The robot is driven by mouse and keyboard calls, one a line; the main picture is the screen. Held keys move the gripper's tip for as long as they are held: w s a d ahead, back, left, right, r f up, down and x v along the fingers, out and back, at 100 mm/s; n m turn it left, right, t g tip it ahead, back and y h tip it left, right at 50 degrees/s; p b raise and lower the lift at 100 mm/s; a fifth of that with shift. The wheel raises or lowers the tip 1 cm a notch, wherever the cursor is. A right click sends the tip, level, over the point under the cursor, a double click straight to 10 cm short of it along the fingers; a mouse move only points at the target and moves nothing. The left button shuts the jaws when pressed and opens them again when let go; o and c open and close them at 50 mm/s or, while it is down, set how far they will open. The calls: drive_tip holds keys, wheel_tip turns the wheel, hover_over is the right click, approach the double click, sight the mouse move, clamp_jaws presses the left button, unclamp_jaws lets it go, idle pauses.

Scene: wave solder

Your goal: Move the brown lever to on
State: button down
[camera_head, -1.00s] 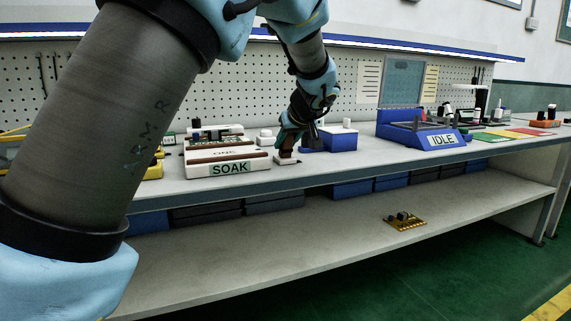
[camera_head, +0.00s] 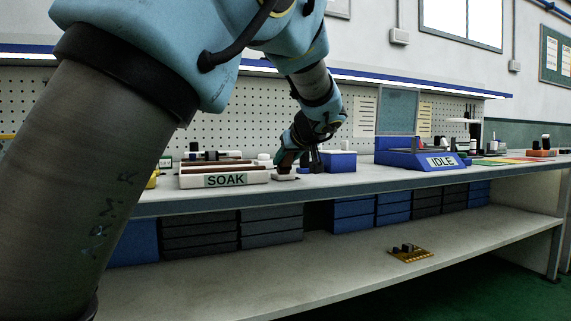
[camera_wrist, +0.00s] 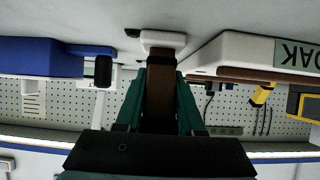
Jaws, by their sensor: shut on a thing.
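The brown lever (camera_wrist: 159,100) stands up from a small white base (camera_wrist: 163,40) in the wrist view, which is upside down. My gripper (camera_wrist: 163,76) is shut on the lever, with one green finger on each side of it. In the head view my gripper (camera_head: 287,160) is at the white base (camera_head: 285,177) near the bench's front edge, and the lever is mostly hidden behind the fingers. No on or off marking is readable, so I cannot tell the lever's setting.
A white unit labelled SOAK (camera_head: 225,180) stands just left of the lever. A blue box (camera_head: 340,161) is close on its right, and a blue machine labelled IDLE (camera_head: 420,158) is farther right. A yellow board (camera_head: 410,254) lies on the lower shelf, with bins under the bench top.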

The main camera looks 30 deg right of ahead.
drive_tip(key=c, duration=0.5)
unclamp_jaws()
drive_tip(key=p+v, duration=0.1)
drive_tip(key=v, duration=1)
